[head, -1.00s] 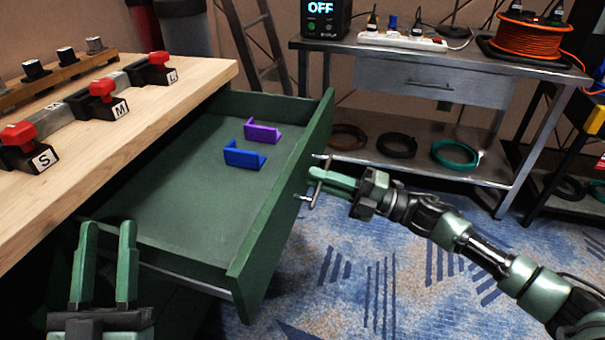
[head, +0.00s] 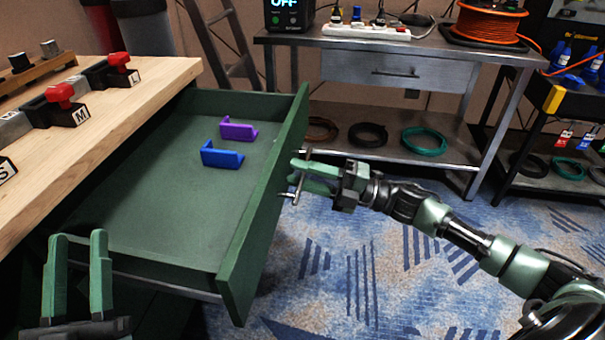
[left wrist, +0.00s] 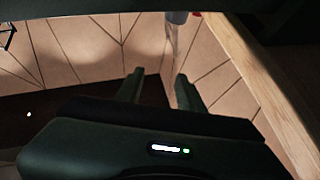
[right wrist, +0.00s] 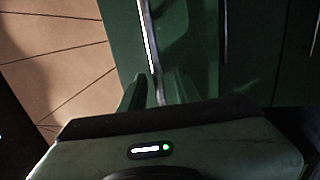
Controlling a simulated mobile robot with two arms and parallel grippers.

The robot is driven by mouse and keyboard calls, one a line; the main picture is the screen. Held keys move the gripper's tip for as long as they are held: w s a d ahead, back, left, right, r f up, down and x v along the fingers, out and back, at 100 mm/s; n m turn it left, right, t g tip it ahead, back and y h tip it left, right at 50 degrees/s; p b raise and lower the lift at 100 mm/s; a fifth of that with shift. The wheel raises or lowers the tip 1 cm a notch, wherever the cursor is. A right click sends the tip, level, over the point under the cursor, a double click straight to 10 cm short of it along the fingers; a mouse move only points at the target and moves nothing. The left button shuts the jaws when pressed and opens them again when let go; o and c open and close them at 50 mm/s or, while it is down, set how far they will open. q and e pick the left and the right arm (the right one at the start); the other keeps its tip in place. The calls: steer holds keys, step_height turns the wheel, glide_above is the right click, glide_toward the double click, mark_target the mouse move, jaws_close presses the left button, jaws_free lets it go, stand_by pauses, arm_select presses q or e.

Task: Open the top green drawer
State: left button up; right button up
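The top green drawer (head: 150,195) is pulled well out from under the wooden worktop. A blue bracket (head: 222,155) and a purple bracket (head: 238,130) lie inside it. A metal bar handle (head: 299,185) is on its front panel (head: 262,215). My right gripper (head: 308,176) is at the handle, its fingers closed around the bar. In the right wrist view the handle bar (right wrist: 148,35) runs between the fingertips (right wrist: 155,80). My left gripper (head: 77,240) is open and empty at the drawer's near left side; its spread fingers also show in the left wrist view (left wrist: 160,80).
The wooden worktop (head: 140,100) with red-topped blocks is at the left. A metal workbench (head: 400,75) with a power strip, an orange cable reel and coiled cables stands behind. The blue patterned carpet (head: 360,270) is clear in front of the drawer.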

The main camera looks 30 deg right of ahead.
steer(key=shift+d, duration=0.1)
